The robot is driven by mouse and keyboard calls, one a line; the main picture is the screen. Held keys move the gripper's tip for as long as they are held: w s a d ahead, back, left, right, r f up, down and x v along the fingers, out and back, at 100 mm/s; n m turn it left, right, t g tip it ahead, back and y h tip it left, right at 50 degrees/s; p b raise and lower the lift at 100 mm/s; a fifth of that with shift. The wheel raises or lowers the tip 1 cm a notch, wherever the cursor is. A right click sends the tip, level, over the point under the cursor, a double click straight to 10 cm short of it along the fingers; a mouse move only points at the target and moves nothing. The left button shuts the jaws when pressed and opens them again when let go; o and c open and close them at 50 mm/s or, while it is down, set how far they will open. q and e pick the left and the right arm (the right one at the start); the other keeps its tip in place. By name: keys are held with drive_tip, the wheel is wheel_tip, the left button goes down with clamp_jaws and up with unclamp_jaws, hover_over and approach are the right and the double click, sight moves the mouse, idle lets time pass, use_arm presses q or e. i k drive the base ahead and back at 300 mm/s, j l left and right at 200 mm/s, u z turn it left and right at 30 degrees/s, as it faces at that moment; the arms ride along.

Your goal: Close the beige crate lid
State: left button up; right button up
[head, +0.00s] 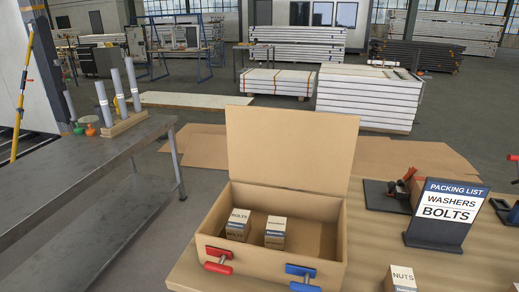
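The beige crate (258,264) stands on the table in the lower middle of the head view. Its lid (290,145) is open, standing up at the back edge and leaning slightly backward. Inside are a box labelled BOLTS (238,224) and a second small box (275,233), whose label is too small to read. Both sit low in the crate's left and middle, below the rim. A red latch-like handle (218,266) and a blue one (302,275) are on the crate's front wall. Neither of my grippers is in view.
A PACKING LIST sign (447,213) naming washers and bolts stands right of the crate. A NUTS box (400,279) is at the front right. A grey metal bench (75,180) is at left.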

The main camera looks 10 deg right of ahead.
sight(313, 151)
drive_tip(key=i+j+u, duration=0.25)
drive_tip(key=j, duration=0.35)
drive_tip(key=i+j+u, duration=0.25)
drive_tip(key=i+j, duration=0.15)
drive_tip(key=j, duration=0.2)
drive_tip(key=i+j+u, duration=0.25)
drive_tip(key=i+j, duration=0.15)
drive_tip(key=i+z, duration=0.4)
drive_tip(key=i+j+z, duration=0.1)
drive_tip(key=i+z, duration=0.25)
drive_tip(key=i+j+z, duration=0.2)
drive_tip(key=z, duration=0.2)
drive_tip(key=i+j+z, duration=0.4)
drive_tip(key=i+z, duration=0.2)
drive_tip(key=z, duration=0.3)
drive_tip(key=i+j+z, duration=0.2)
drive_tip(key=z, duration=0.25)
drive_tip(key=i+j+z, duration=0.15)
drive_tip(key=z, duration=0.35)
drive_tip(key=i+j+z, duration=0.15)
drive_tip(key=j+z, duration=0.15)
drive_tip(key=z, duration=0.2)
